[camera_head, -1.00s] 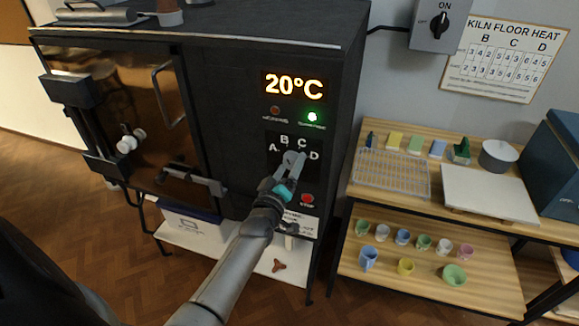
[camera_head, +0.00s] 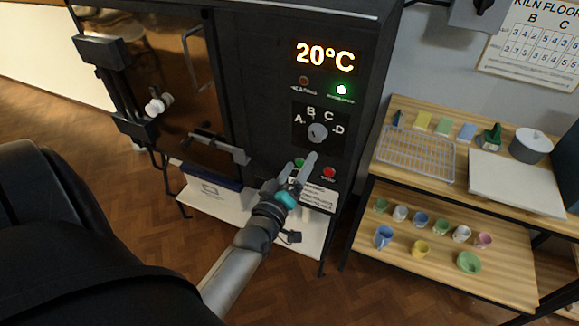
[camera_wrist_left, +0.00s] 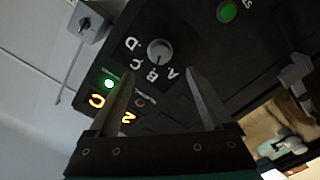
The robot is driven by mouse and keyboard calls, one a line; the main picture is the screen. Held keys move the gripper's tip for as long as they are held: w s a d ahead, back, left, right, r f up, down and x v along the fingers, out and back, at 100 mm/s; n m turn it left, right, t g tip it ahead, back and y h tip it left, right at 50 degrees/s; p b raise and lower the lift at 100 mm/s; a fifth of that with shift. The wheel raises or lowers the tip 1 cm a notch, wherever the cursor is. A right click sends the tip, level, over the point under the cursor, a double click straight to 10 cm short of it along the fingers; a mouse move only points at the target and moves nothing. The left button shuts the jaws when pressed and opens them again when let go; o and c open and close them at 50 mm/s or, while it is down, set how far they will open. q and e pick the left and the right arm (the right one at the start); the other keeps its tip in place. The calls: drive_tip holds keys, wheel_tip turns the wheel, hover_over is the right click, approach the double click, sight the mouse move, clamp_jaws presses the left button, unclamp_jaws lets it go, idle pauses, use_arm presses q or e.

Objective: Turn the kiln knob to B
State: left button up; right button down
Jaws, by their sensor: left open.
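The kiln (camera_head: 260,100) is a black cabinet with a front panel. Its round grey knob (camera_head: 318,132) sits among white letters A, B, C and D. The knob also shows in the left wrist view (camera_wrist_left: 160,51), ahead of the fingers; I cannot tell for sure which letter it points to. My left gripper (camera_head: 304,160) is open and empty, just below the knob and apart from it, near the green and red buttons. In the left wrist view, its fingers (camera_wrist_left: 160,76) stand wide apart. My right gripper is not in view.
The display (camera_head: 325,56) reads 20°C, with a lit green lamp (camera_head: 341,90) below it. A red button (camera_head: 329,172) is close to my fingers. A wooden shelf unit (camera_head: 400,262) with a wire rack (camera_head: 415,154) and several cups stands to the right.

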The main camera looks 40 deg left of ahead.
use_arm(q)
drive_tip(key=shift+v, duration=2.4)
drive_tip(key=s+d+f+m+g+h+b, duration=0.2)
drive_tip(key=s+d+f+m+g+b, duration=0.15)
drive_tip(key=f, duration=0.85)
drive_tip(key=s+d+f+m+g+h+b, duration=0.1)
drive_tip(key=s+d+f+m+g+b, duration=0.2)
drive_tip(key=f, duration=1)
drive_tip(key=s+d+f+m+g+h+b, duration=0.1)
drive_tip(key=s+d+f+g+h+b, duration=0.2)
drive_tip(key=f, duration=0.9)
drive_tip(key=s+f+m+g+b, duration=0.2)
drive_tip(key=s+f+m+g, duration=0.1)
drive_tip(key=s+f, duration=0.6)
drive_tip(key=s+f+m+g+y+b, duration=0.1)
drive_tip(key=s+f+m+g+b, duration=0.2)
drive_tip(key=s+f, duration=0.6)
drive_tip(key=s+m+g, duration=0.1)
drive_tip(key=s, duration=0.5)
drive_tip(key=shift+s+f+y, duration=0.3)
